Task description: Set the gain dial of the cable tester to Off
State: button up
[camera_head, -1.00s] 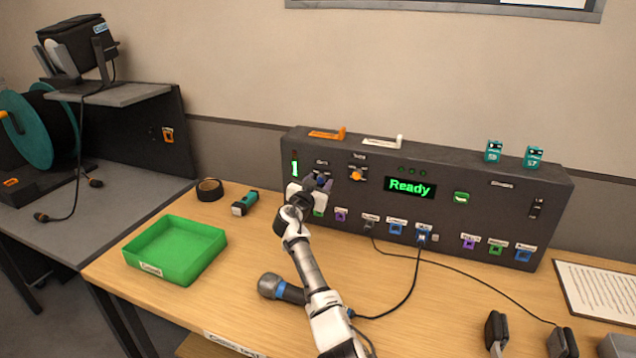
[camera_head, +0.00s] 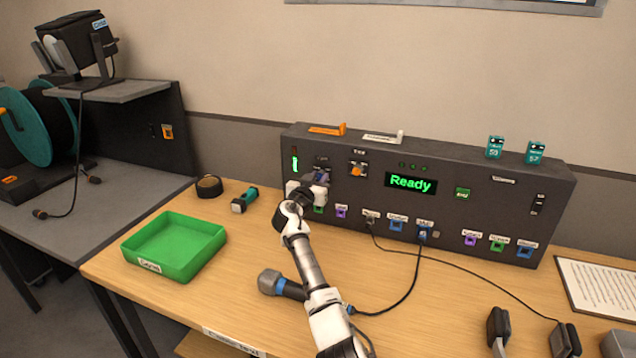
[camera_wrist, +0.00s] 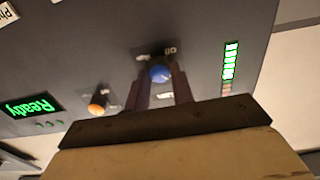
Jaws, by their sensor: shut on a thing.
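The cable tester (camera_head: 440,215) is a long dark box at the back of the wooden table, its screen reading "Ready". Its gain dial (camera_wrist: 160,74) is a small round blue knob, seen upside down in the wrist view with small labels around it. My gripper (camera_wrist: 162,80) is shut on this dial, one dark finger on each side. In the head view my gripper (camera_head: 318,184) is at the tester's left front and mostly covers the dial. The dial's pointer setting cannot be read.
An orange knob (camera_head: 357,170) is right of the gain dial, and a lit green level bar (camera_wrist: 231,62) is on its other side. Cables hang from the front sockets. A green tray (camera_head: 175,245), a tape roll (camera_head: 209,186) and a teal-black tool (camera_head: 245,199) lie left.

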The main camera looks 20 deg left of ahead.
jog(key=n+b, duration=0.2)
jog(key=n, duration=0.2)
jog(key=shift+a+f, duration=0.1)
jog(key=n+b, duration=0.1)
jog(key=n, duration=0.8)
jog(key=shift+n+p, duration=0.3)
jog(key=shift+p, duration=0.05)
jog(key=shift+n+p, duration=0.75)
jog(key=shift+n, duration=1.45)
jog(key=o, duration=1)
jog(key=shift+a, duration=0.1)
jog(key=shift+s, duration=0.1)
